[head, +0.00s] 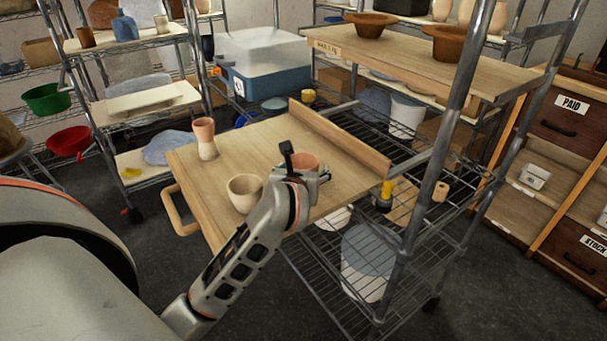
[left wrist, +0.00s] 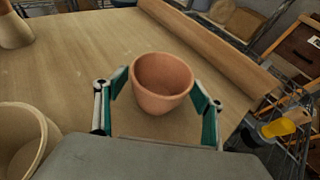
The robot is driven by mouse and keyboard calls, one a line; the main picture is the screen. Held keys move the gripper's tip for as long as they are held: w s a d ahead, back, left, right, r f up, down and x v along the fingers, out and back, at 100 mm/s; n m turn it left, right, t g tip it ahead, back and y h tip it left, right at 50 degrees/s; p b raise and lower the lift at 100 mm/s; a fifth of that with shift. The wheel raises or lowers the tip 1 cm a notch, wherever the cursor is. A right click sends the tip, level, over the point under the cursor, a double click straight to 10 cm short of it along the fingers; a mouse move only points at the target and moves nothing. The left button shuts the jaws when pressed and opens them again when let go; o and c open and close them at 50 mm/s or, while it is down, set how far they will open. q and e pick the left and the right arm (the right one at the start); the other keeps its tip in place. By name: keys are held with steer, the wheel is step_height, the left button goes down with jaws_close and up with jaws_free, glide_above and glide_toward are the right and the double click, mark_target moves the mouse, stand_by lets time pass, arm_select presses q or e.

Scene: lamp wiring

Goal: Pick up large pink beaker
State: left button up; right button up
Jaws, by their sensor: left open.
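A pink, terracotta-coloured beaker (head: 306,160) stands upright on a wooden board (head: 250,150). In the left wrist view the beaker (left wrist: 162,84) sits between the two fingers of my left gripper (left wrist: 161,95). The fingers are open, one on each side of its wall; contact is not clear. In the head view my left gripper (head: 293,165) partly hides the beaker. A cream bowl (head: 245,190) stands to its left and shows at the left edge of the wrist view (left wrist: 22,140). A taller pinkish vase (head: 205,138) stands farther back on the board. My right gripper is not in view.
The board has a raised wooden edge (head: 345,140) along its right side and a handle (head: 175,210) at the left. A metal shelf post (head: 440,130) rises at the right. A yellow-topped object (head: 384,194) sits on the wire rack below. The board's middle is clear.

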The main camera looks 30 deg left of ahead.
arm_select(q)
steer(key=shift+c, duration=0.8)
steer(key=c, duration=1.1)
steer(key=shift+r, duration=0.1)
steer(key=shift+r, duration=0.55)
step_height(320, 180, up, 18)
steer(key=p, duration=0.5)
steer(key=s+d+m+h, duration=0.1)
steer(key=d+h, duration=0.1)
steer(key=d, duration=0.2)
steer(key=s+d+m+t+h, duration=0.1)
steer(key=d+m, duration=0.1)
steer(key=d, duration=0.2)
steer(key=s+d+r+m+h, duration=0.1)
steer(key=s+d+m+h, duration=0.1)
steer(key=d, duration=0.2)
steer(key=shift+h, duration=0.3)
